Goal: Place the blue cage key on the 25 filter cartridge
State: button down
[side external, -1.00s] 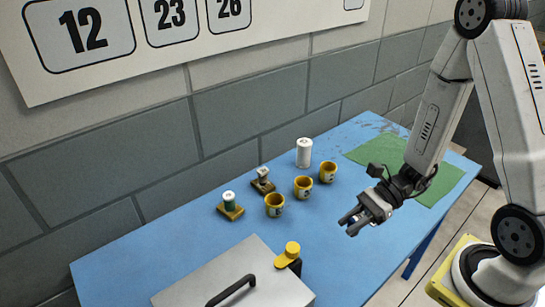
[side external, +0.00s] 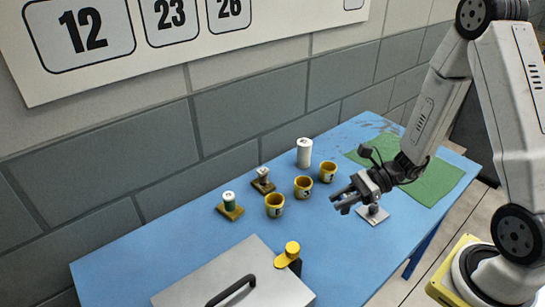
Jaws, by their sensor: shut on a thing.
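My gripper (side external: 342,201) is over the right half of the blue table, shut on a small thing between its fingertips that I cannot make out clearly. I cannot pick out the blue cage key anywhere against the blue table. A green-and-white cylinder (side external: 229,199) and a grey-white one (side external: 262,175) stand upright on small yellow bases, left of my gripper. A taller white cylinder (side external: 304,153) stands behind the cups. No number 25 is readable, so I cannot tell which is the 25 filter cartridge.
Yellow cups (side external: 274,207) (side external: 303,189) (side external: 328,174) stand between the cylinders and my gripper. A grey plate with a short post (side external: 373,214) is close by my gripper. A grey case (side external: 215,290) with a yellow-topped part (side external: 291,250) is in front. A green mat (side external: 440,183) lies right.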

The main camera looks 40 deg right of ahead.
jog(key=w+d+r+m+t+h, duration=0.45)
jog(key=w+d, duration=0.25)
jog(key=w, duration=0.2)
jog(key=w+d+r+m+t+h, duration=0.35)
jog(key=w+d+r, duration=0.25)
jog(key=w+d, duration=0.25)
jog(key=g+y, duration=0.1)
send_over(300, 140)
jog(key=shift+m, duration=0.3)
jog(key=f, duration=0.9)
jog(key=shift+s+a+f, duration=0.1)
jog(key=shift+s+f, duration=0.2)
jog(key=shift+s, duration=0.05)
jog(key=shift+f, duration=0.1)
jog(key=shift+w+f, duration=0.3)
jog(key=shift+f, duration=1.5)
jog(key=shift+f, duration=0.1)
